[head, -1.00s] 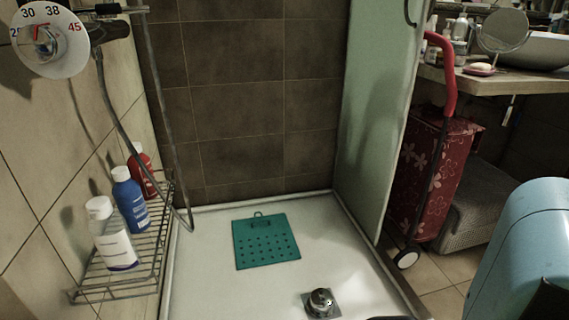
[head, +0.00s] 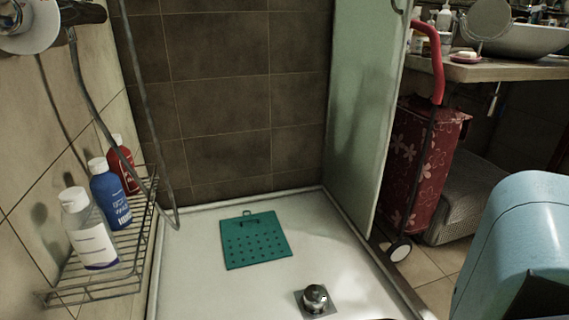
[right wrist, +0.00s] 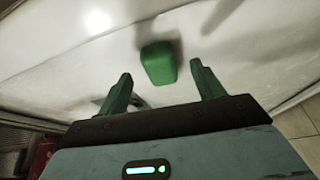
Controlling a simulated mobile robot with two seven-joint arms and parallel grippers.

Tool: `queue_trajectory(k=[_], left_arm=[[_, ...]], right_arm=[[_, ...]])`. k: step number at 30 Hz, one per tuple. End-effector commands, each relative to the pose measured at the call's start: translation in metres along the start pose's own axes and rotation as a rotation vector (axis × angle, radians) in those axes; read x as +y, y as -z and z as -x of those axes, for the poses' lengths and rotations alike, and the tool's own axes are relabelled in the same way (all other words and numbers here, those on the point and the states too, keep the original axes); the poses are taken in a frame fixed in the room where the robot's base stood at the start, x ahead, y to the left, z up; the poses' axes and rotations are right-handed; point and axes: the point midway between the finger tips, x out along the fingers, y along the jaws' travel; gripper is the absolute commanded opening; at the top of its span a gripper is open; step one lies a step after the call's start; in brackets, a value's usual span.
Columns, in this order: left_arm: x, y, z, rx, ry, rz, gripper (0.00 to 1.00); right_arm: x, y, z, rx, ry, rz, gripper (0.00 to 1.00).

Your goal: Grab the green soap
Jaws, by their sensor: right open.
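A green block-shaped soap (right wrist: 158,62) lies on the white shower floor in the right wrist view. My right gripper (right wrist: 160,70) is open, with one green finger on each side of the picture's middle. The soap shows between and just beyond the fingertips, apart from both. I cannot tell how far below the fingers it is. The soap does not show in the head view. My left gripper is in neither view.
The white shower tray (head: 200,290) holds a teal perforated mat (head: 256,240) and a metal drain (head: 315,298). A wire rack (head: 130,275) with bottles is at left. A glass panel (head: 365,120) and red trolley (head: 425,165) stand at right.

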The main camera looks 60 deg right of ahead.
Motion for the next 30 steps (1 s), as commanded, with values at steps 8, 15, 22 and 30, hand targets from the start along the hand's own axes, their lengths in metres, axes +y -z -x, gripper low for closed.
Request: queue_trajectory(k=[8,15,22,30], left_arm=[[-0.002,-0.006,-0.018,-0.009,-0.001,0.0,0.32],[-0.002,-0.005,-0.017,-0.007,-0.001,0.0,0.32],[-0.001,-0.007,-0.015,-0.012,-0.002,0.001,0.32],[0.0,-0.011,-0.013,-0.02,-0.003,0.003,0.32]], right_arm=[[0.0,-0.002,-0.026,-0.002,0.0,0.0,0.67],[0.0,-0.001,-0.025,-0.001,0.0,0.0,0.59],[0.0,-0.001,-0.025,-0.001,0.0,0.0,0.29],[0.0,-0.001,-0.025,-0.001,0.0,0.0,0.18]])
